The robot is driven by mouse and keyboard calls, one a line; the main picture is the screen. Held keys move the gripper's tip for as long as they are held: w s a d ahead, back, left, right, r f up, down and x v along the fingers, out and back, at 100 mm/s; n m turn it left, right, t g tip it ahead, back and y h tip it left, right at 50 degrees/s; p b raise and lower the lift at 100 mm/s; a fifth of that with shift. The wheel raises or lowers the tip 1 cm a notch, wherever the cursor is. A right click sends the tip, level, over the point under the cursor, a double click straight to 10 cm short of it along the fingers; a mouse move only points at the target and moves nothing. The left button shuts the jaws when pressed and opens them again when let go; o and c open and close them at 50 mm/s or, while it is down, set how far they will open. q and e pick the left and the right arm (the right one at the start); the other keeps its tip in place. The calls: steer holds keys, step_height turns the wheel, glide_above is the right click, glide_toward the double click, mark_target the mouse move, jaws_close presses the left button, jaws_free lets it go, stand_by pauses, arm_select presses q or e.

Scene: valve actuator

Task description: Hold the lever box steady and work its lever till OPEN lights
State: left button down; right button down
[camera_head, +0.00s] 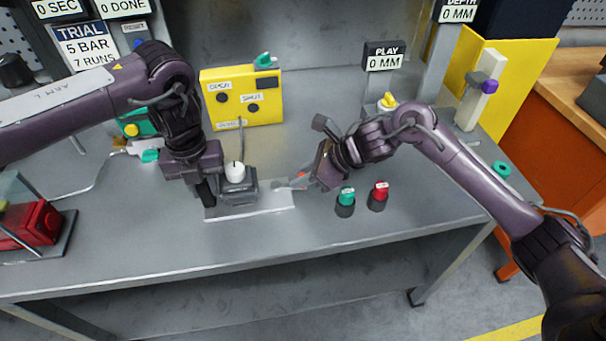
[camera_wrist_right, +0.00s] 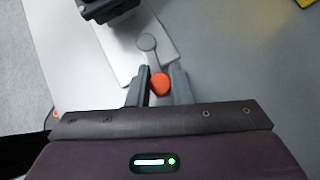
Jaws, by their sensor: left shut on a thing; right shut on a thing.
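The lever box (camera_head: 240,190) is a dark grey block with a white round top, on a pale plate (camera_head: 270,203). My left gripper (camera_head: 213,190) is shut on its left side. The lever (camera_head: 284,184) sticks out to the right of the box. In the right wrist view it shows as a grey disc and stem (camera_wrist_right: 147,42) with an orange end (camera_wrist_right: 160,84). My right gripper (camera_head: 307,180) is shut on that orange end, with a finger on each side (camera_wrist_right: 160,88). The yellow panel (camera_head: 265,112) behind carries OPEN and SHUT labels; its round lamps look dark.
A green button (camera_head: 346,197) and a red button (camera_head: 379,191) stand close to my right gripper. A red device (camera_head: 38,226) sits at the left. The bench front (camera_head: 300,235) is clear. A PLAY sign (camera_head: 384,56) reads 0 MM.

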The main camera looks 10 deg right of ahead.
steer(key=shift+s, duration=0.15)
steer(key=m+t, duration=0.1)
steer(key=s+m+h, duration=0.1)
steer(key=shift+s+a+f+m+t, duration=0.1)
steer(key=shift+s+a+m+t, duration=0.15)
steer(key=shift+m+t, duration=0.15)
steer(key=m+h, duration=0.1)
steer(key=s+a+m+t+h, duration=0.1)
steer(key=m, duration=0.1)
steer(key=s+m+t, duration=0.1)
steer(key=shift+a+m+h, duration=0.3)
steer(key=shift+a+h, duration=0.05)
steer(key=shift+h, duration=0.05)
steer(key=a+m+h, duration=0.1)
steer(key=m, duration=0.1)
steer(key=s+a+m+t+h, duration=0.1)
steer(key=m+h, duration=0.1)
steer(key=shift+s+a, duration=0.1)
steer(key=shift+s, duration=0.05)
steer(key=shift+s+a+m+h, duration=0.1)
steer(key=shift+a+m+h, duration=0.3)
steer(key=shift+m+h, duration=0.5)
steer(key=shift+a+m+h, duration=0.35)
steer(key=shift+m+h, duration=0.35)
steer(key=shift+m, duration=0.4)
steer(key=c, duration=1.3)
jaws_free()
